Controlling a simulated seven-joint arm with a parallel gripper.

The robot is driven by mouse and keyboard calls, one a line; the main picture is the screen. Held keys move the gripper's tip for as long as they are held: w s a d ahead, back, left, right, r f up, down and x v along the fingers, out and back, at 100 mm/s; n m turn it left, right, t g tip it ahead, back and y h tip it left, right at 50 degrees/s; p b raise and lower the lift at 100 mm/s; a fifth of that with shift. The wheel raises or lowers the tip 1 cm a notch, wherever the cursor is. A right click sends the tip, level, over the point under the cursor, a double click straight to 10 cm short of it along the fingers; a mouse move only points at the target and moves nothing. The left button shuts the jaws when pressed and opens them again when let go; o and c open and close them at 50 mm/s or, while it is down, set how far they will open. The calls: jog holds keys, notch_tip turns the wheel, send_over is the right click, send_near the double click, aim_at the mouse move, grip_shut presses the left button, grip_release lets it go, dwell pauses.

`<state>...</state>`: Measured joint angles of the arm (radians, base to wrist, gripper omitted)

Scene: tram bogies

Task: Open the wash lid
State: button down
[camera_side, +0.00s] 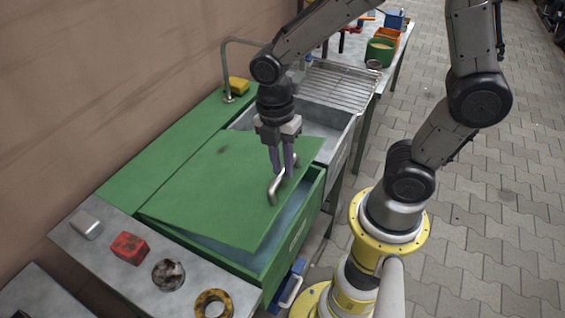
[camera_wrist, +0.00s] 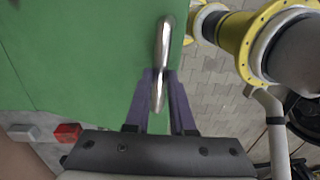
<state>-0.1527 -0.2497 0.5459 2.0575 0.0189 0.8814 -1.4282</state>
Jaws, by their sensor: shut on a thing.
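The green wash lid (camera_side: 205,185) is tilted up a little over the green wash box (camera_side: 300,225), with a gap along its front and left edges showing a pale interior. It fills the left of the wrist view (camera_wrist: 75,60). A metal bar handle (camera_side: 275,190) stands on the lid near its front edge. The handle also shows in the wrist view (camera_wrist: 165,45). My gripper (camera_side: 281,172) points down with its purple fingers shut on the handle. The fingers also show in the wrist view (camera_wrist: 160,105), one on each side of the handle's near end.
A metal bench at the left holds a red block (camera_side: 129,247), a grey block (camera_side: 86,224), a dark lump (camera_side: 168,274) and a yellow ring (camera_side: 213,304). Behind the lid are a sink with a wire rack (camera_side: 338,86), a tap (camera_side: 226,70) and a yellow sponge (camera_side: 238,86).

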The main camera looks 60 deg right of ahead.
dwell(0.3)
jog(key=w+r+g, duration=0.1)
jog(key=w+r, duration=1.6)
jog(key=w, duration=0.4)
jog(key=shift+w+g, duration=0.4)
jog(key=shift+r, duration=0.1)
jog(key=c, duration=1)
grip_release()
jog(key=shift+o, duration=1.2)
jog(key=shift+r, duration=0.15)
